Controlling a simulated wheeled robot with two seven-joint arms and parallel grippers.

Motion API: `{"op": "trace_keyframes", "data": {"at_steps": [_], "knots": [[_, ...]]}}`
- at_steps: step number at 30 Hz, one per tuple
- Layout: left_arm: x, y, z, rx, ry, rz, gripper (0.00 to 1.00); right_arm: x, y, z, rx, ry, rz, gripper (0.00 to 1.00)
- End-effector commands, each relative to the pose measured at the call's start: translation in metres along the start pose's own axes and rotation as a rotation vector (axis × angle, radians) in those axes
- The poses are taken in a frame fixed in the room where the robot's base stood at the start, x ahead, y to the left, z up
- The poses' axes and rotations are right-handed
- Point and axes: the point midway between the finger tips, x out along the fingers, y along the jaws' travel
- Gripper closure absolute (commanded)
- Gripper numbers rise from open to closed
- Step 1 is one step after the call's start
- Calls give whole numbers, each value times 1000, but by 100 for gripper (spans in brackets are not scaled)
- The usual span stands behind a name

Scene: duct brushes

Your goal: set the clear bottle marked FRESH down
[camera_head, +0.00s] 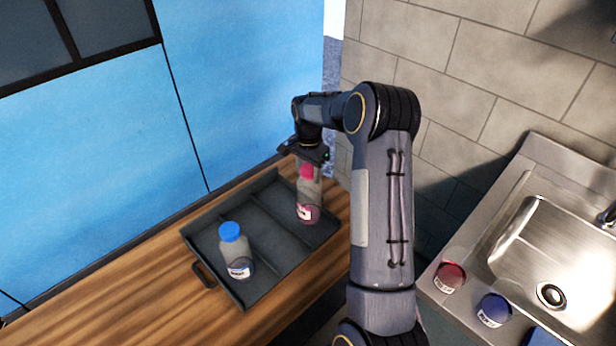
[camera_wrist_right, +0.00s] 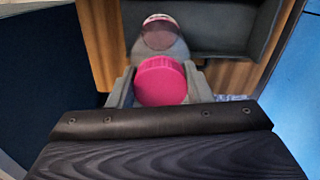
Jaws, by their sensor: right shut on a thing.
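A clear bottle with a pink cap (camera_head: 309,195) hangs upright under my right gripper (camera_head: 307,164), over the right-hand compartment of the dark tray (camera_head: 264,292). The jaws are shut on it at its cap. Its label is too small to read, and I cannot tell whether its base touches the tray floor. In the right wrist view the pink cap (camera_wrist_right: 161,82) sits between the grey fingers of the gripper (camera_wrist_right: 160,90), with the bottle body beyond it. My left gripper is not in view.
A similar bottle with a blue cap (camera_head: 235,252) stands in the tray's left part. The tray lies on a wooden counter (camera_head: 120,305) beside a blue wall panel (camera_head: 90,150). To the right, a red jar (camera_head: 449,276) and a blue jar (camera_head: 493,310) stand by the metal sink (camera_head: 560,240).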

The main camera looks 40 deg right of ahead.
Motion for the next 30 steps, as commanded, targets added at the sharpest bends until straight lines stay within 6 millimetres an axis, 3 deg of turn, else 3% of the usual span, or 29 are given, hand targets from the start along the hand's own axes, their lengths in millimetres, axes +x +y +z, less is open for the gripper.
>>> {"op": "trace_keyframes", "data": {"at_steps": [7,18,19,23,30], "knots": [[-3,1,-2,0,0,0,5,32,-2,0,0,-1,2,93],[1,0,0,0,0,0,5,38,-2,0,-1,1,-1,93],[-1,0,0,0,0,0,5,36,-2,0,-1,0,-1,51],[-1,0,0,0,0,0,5,36,-2,0,-1,0,0,34],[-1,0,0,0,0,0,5,36,-2,0,-1,0,0,33]]}}
